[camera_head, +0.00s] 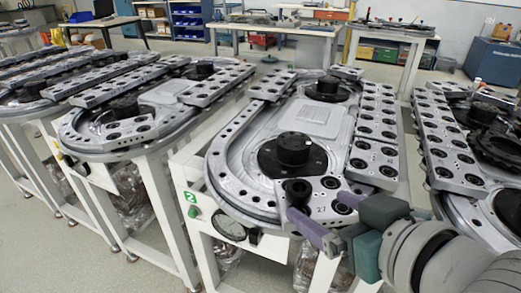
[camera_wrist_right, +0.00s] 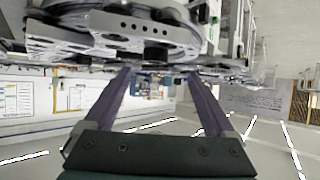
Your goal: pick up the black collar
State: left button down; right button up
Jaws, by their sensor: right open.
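In the right wrist view the open fingers (camera_wrist_right: 160,76) point towards the underside and edge of a track. I cannot clearly make out the collar there. My left gripper is not in view.
A larger black hub (camera_head: 294,148) stands on the track behind the collar. Bare floor (camera_head: 60,235) shows at the lower left. Workbenches (camera_head: 275,30) stand behind.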

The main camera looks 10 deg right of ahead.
aim_at(299, 187)
jog(key=x, duration=0.2)
jog(key=b+x, duration=0.1)
jog(key=x, duration=0.4)
jog(key=shift+w+d+r, duration=0.25)
jog(key=shift+w+d, duration=0.05)
jog(key=shift+w, duration=0.15)
jog(key=shift+c, duration=0.2)
grip_shut()
